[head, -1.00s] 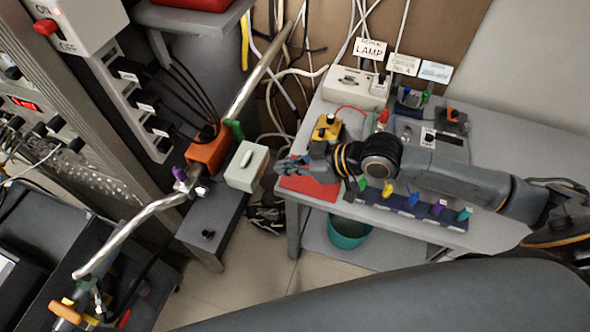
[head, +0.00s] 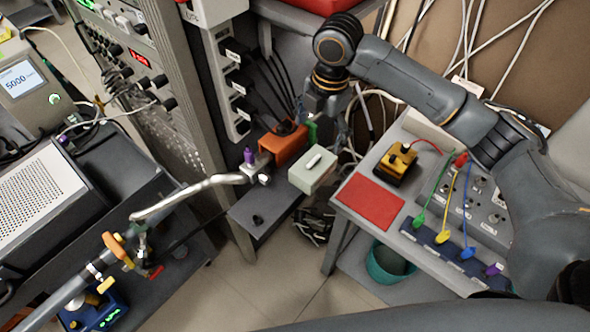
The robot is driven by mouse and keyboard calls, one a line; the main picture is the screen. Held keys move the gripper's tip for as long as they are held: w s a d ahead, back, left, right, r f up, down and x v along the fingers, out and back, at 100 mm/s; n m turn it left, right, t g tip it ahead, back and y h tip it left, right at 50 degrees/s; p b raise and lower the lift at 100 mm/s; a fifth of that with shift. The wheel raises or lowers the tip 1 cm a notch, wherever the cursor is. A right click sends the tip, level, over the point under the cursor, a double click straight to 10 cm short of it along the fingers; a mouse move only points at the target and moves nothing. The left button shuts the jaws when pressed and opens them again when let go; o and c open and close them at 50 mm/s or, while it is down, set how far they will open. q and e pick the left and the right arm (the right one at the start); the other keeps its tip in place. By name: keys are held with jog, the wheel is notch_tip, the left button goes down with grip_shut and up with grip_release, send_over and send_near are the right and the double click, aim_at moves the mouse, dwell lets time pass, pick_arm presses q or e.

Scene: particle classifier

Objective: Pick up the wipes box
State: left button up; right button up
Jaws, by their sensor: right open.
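The wipes box (head: 312,171) is a small pale green box with a white raised strip on top. It sits at the right end of a dark grey bench (head: 262,213), right beside an orange block (head: 283,143). My right gripper (head: 327,122) is open and empty. It points down just above and behind the box in the picture, apart from it; its exact height over the box is hard to tell. The fingertips are small and partly lost against the cables. My left gripper is not in view.
A green knob (head: 311,132) stands close to my right gripper. A grey table with a red mat (head: 370,202) and a yellow-black device (head: 397,163) is to the right. A teal bin (head: 390,262) stands below.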

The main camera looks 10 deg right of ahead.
aim_at(314, 163)
jog(key=shift+n+h, duration=0.4)
jog(key=shift+n, duration=0.3)
notch_tip(314, 163, down, 6)
jog(key=shift+a+f+p, duration=0.1)
jog(key=shift+f+p, duration=0.15)
jog(key=shift+p, duration=0.55)
jog(key=f, duration=0.1)
jog(key=f+p, duration=0.1)
jog(key=f, duration=0.1)
jog(key=f+p, duration=0.1)
jog(key=shift+s+a+f, duration=0.15)
jog(key=shift+a+f, duration=0.1)
jog(key=shift+f, duration=0.55)
jog(key=c, duration=1.3)
jog(key=shift+r, duration=0.1)
jog(key=shift+c, duration=0.2)
